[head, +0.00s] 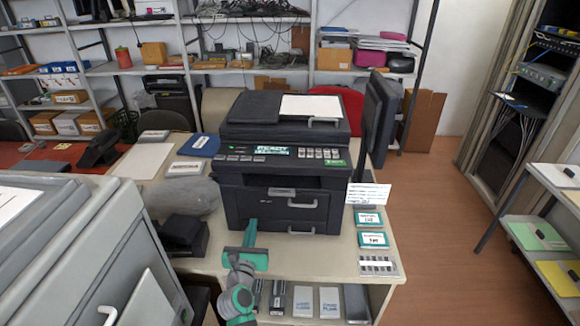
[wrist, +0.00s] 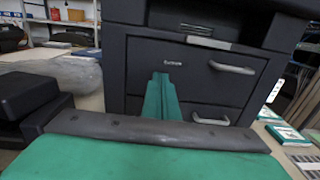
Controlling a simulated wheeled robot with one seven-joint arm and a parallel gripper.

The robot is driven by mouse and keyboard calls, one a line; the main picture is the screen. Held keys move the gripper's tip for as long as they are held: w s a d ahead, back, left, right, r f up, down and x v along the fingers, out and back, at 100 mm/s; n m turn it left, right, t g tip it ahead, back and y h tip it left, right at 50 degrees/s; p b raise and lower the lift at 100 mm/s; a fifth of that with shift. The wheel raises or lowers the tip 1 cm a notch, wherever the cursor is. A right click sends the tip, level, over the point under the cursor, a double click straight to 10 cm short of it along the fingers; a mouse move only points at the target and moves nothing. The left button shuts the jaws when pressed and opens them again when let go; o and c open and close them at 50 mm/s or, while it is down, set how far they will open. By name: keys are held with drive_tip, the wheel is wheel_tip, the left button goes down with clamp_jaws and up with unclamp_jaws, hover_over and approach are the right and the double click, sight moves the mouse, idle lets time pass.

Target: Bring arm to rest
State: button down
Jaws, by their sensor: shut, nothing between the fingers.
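My gripper (head: 250,236) shows green in the head view, in front of the lower left of the black printer (head: 283,208). In the wrist view its green fingers (wrist: 162,98) are together, with nothing between them, and they point at the printer's front. The printer (wrist: 180,68) has a drawer front with a light handle in that view, and its panels look closed. My arm, grey and green, reaches up from the bottom of the head view. Whether the fingertips touch the printer cannot be told.
The printer stands on a light table (head: 310,262) with small boxes (head: 373,239) and a striped card (head: 378,265) at its right. A grey rounded object (head: 189,197) and a black device (head: 180,236) lie left. A large grey machine (head: 70,250) fills the lower left. Open floor (head: 445,240) lies right.

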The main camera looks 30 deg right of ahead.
drive_tip(key=shift+s, duration=0.1)
idle(0.4)
drive_tip(key=s+a+f+n+t, duration=0.1)
drive_tip(key=s+a+f+n, duration=0.1)
drive_tip(key=s+a+n, duration=0.5)
drive_tip(key=s+a+f+n+t+y, duration=0.1)
drive_tip(key=s+f+n, duration=0.3)
drive_tip(key=s, duration=0.6)
drive_tip(key=s+a+f+n, duration=0.1)
drive_tip(key=s+a+n, duration=0.2)
drive_tip(key=s+n, duration=0.5)
drive_tip(key=s+a+r+n+y, duration=0.1)
drive_tip(key=s+a+n+y, duration=0.3)
drive_tip(key=s+n, duration=0.8)
drive_tip(key=s+a+r+n+g+y, duration=0.1)
drive_tip(key=s+a+n+y, duration=0.4)
drive_tip(key=s+a+n, duration=0.3)
drive_tip(key=shift+s+a+n+g, duration=0.3)
drive_tip(key=shift+s+n, duration=1.6)
drive_tip(key=shift+s, duration=1)
